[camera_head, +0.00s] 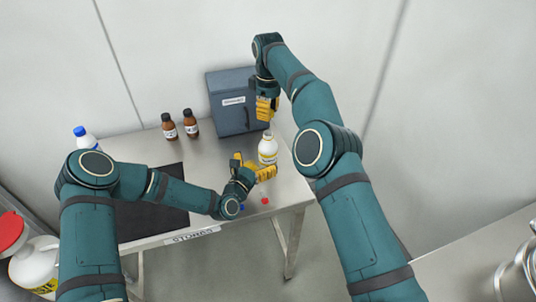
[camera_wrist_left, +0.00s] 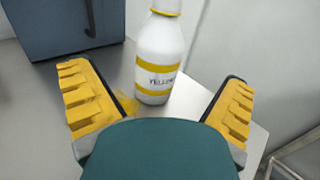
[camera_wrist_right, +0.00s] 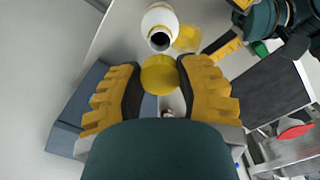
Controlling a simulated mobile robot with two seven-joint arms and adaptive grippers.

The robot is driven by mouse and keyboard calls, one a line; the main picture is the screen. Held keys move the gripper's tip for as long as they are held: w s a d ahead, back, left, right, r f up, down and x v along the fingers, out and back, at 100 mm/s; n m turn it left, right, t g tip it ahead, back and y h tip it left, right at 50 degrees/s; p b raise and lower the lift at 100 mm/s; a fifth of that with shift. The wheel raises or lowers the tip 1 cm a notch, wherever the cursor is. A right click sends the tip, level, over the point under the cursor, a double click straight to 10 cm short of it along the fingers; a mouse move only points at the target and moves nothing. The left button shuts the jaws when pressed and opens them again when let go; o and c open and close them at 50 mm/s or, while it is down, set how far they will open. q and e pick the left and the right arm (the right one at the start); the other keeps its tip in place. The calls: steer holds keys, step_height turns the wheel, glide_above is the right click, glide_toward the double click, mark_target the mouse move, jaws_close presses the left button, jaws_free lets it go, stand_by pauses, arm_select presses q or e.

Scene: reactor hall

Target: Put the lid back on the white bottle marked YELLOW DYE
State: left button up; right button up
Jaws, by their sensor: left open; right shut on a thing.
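The white bottle (camera_head: 267,150) stands upright on the steel table near its right end. In the left wrist view the bottle (camera_wrist_left: 157,55) shows yellow bands and the letters YELLOW, partly cut off. In the right wrist view its mouth (camera_wrist_right: 160,40) is open and dark. My left gripper (camera_head: 254,166) is open, its fingers apart on either side of the bottle's lower front in the left wrist view, without clear contact. My right gripper (camera_head: 266,108) is shut on a round yellow lid (camera_wrist_right: 160,75), held above the bottle and apart from it.
A blue-grey cabinet (camera_head: 233,117) stands behind the bottle. Two brown bottles (camera_head: 180,125) and a blue-capped white bottle (camera_head: 86,140) are further left. A yellow spill (camera_wrist_right: 187,37) lies beside the bottle. A red cap (camera_head: 265,200) lies near the front edge. A dark mat (camera_head: 165,215) covers the left.

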mark_target(269, 145)
arm_select(q)
steer(key=x, duration=0.8)
steer(key=shift+w+d, duration=0.1)
steer(key=shift+w, duration=0.15)
steer(key=c, duration=1.3)
